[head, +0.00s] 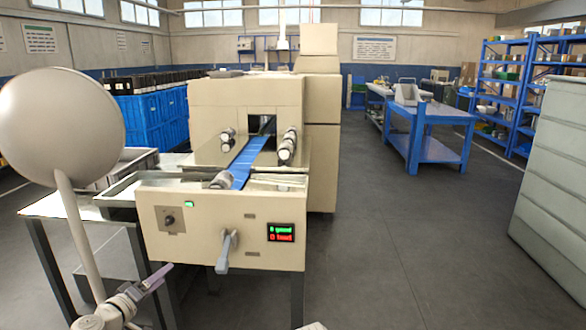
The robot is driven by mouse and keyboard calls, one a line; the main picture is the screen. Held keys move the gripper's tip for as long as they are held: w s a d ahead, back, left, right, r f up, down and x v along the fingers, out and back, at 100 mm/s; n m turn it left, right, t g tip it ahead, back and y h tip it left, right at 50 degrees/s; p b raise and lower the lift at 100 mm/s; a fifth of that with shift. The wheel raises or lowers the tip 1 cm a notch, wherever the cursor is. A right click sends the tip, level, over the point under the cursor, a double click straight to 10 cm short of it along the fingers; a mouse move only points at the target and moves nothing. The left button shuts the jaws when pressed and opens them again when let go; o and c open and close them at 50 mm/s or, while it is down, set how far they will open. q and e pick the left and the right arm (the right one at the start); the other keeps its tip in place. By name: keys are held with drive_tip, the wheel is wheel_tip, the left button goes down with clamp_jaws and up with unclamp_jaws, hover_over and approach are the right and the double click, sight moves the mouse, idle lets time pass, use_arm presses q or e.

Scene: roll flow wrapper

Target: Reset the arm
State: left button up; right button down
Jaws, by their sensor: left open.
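The beige flow wrapper (247,100) stands in the middle of the head view, with a blue film strip (248,160) running out of its opening toward me. Its front panel (200,240) carries a black knob (169,219), a grey lever handle (227,250) and a small display (281,232) with green and red text. My left gripper (154,281) is low at the left, in front of the panel's lower left corner. It is open and holds nothing that I can see. My right gripper is not seen; only a small pale tip shows at the bottom edge.
A metal side table (62,207) with trays stands left of the wrapper. Blue crates (150,116) are behind it. A blue workbench (432,118) and blue shelves (497,88) stand at the right, with a grey-green cabinet (553,190) nearer. The floor between is clear.

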use_arm(q)
drive_tip(key=s+d+f+m+g+h, duration=0.1)
drive_tip(key=s+d+f+m+g, duration=0.2)
drive_tip(key=d, duration=0.5)
drive_tip(key=s+d+f+m+g+h, duration=0.1)
drive_tip(key=d+f+m+g, duration=0.1)
drive_tip(key=d+f+g, duration=0.45)
drive_tip(key=s+d+f+m+g, duration=0.1)
drive_tip(key=s+d+f+m, duration=0.2)
drive_tip(key=d, duration=0.7)
drive_tip(key=s+d+f+m+g+y, duration=0.2)
drive_tip(key=s+f+g+y, duration=0.15)
drive_tip(key=s, duration=0.35)
drive_tip(key=s+d+f+m+g+y, duration=0.2)
drive_tip(key=s+d+f+y, duration=0.15)
drive_tip(key=s, duration=0.35)
wheel_tip(320, 180, up, 36)
drive_tip(key=p, duration=3.5)
drive_tip(key=shift+a+r+y+p, duration=0.15)
drive_tip(key=shift+a+y+p, duration=0.15)
drive_tip(key=shift+a+y, duration=0.1)
